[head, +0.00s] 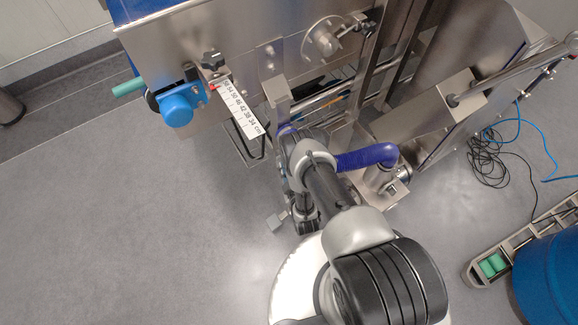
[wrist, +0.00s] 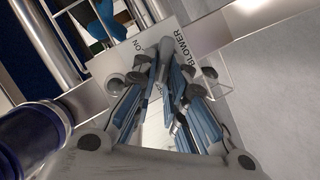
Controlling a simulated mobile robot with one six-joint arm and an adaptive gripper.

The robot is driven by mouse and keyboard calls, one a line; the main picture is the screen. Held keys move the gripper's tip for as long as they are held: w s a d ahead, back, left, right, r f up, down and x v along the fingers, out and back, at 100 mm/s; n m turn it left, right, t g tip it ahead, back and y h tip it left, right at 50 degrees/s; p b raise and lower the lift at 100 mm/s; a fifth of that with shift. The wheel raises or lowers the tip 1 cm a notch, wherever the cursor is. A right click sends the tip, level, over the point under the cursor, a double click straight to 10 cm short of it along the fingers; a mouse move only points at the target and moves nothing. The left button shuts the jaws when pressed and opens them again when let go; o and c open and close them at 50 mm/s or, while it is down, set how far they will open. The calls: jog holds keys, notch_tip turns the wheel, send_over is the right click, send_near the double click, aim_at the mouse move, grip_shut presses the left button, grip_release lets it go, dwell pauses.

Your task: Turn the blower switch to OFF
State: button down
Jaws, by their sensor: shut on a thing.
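In the wrist view, a white plate (wrist: 106,68) carries the printed words "BLOWER" and "ON". The blower switch, a grey lever (wrist: 164,48), rises from the plate between the fingers of my gripper (wrist: 163,88). The fingers with blue-grey pads are closed around the lever. They cover the middle of the plate, so the OFF mark cannot be read. In the head view my arm reaches to the machine's side, and the fingers and the switch are hidden there.
Metal rails and a dark blue tube (wrist: 30,140) lie close to the left of my gripper. In the head view, the steel machine (head: 235,60) has a blue knob (head: 178,108) and a ruler (head: 241,108). A blue drum (head: 550,280) stands right. The floor at left is clear.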

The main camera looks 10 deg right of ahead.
jog(key=shift+a+f+n+t+h+b, duration=0.15)
jog(key=shift+n+t+h+b, duration=0.2)
jog(key=shift+n, duration=0.45)
jog(key=c, duration=1.6)
grip_release()
jog(key=shift+s, duration=0.15)
jog(key=s+r, duration=0.1)
jog(key=s, duration=0.6)
jog(key=shift+r, duration=0.15)
jog(key=shift+a, duration=0.1)
